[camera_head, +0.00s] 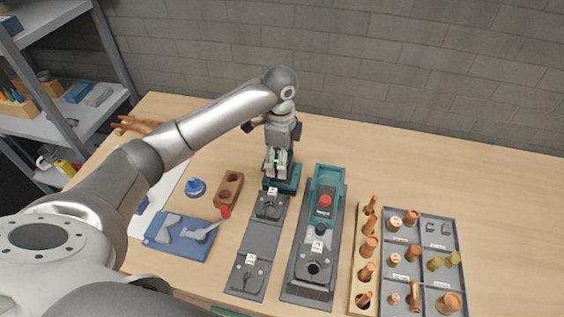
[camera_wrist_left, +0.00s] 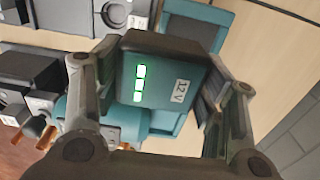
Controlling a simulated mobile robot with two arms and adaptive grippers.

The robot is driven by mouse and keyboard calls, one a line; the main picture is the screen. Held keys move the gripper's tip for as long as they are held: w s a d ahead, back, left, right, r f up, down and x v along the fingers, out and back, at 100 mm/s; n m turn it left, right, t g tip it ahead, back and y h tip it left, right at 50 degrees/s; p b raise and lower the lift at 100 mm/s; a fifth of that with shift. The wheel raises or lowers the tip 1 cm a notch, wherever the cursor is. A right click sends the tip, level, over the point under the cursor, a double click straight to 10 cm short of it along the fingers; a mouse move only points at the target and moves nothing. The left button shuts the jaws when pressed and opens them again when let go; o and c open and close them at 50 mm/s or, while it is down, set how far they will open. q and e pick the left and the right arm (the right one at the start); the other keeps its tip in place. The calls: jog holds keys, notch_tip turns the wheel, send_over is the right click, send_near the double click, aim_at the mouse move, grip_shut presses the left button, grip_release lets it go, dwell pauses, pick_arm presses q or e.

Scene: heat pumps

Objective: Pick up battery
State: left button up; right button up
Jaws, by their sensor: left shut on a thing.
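The battery (camera_wrist_left: 165,88) is a dark block with a teal face, lit green bars and a white "12 V" label. In the wrist view my left gripper (camera_wrist_left: 162,66) has one finger on each side of it and is shut on it. In the head view my left gripper (camera_head: 279,152) points down over a teal holder (camera_head: 286,186) at the back of the table. The battery is mostly hidden by the fingers there, with a little green light showing. I cannot tell whether the battery touches the holder. My right gripper is not in view.
A grey base with a teal device (camera_head: 327,184) and a red knob stands just right of the holder. Labelled grey stations (camera_head: 262,239) lie in front. A brown block (camera_head: 229,188), a blue tray (camera_head: 181,250) and a parts tray (camera_head: 423,222) are nearby. The back right tabletop is clear.

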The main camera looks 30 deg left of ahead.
pick_arm(q)
jog(key=s+d+r+b, duration=0.1)
jog(key=s+d+r, duration=0.2)
jog(key=s, duration=0.5)
jog(key=shift+s+d+r+b, duration=0.2)
jog(key=shift+s+r+b, duration=0.2)
jog(key=shift+r, duration=0.4)
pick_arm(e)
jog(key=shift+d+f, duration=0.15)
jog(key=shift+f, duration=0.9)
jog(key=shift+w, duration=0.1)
pick_arm(q)
jog(key=w+d+p, duration=0.1)
jog(key=w+d, duration=0.1)
jog(key=w+d+p, duration=0.1)
jog(key=w+d, duration=0.2)
jog(key=w+d+r+p, duration=0.1)
jog(key=w+d+p, duration=0.1)
jog(key=w, duration=0.1)
jog(key=shift+d, duration=0.3)
jog(key=w+d+f, duration=0.1)
jog(key=w, duration=0.5)
jog(key=shift+b, duration=0.3)
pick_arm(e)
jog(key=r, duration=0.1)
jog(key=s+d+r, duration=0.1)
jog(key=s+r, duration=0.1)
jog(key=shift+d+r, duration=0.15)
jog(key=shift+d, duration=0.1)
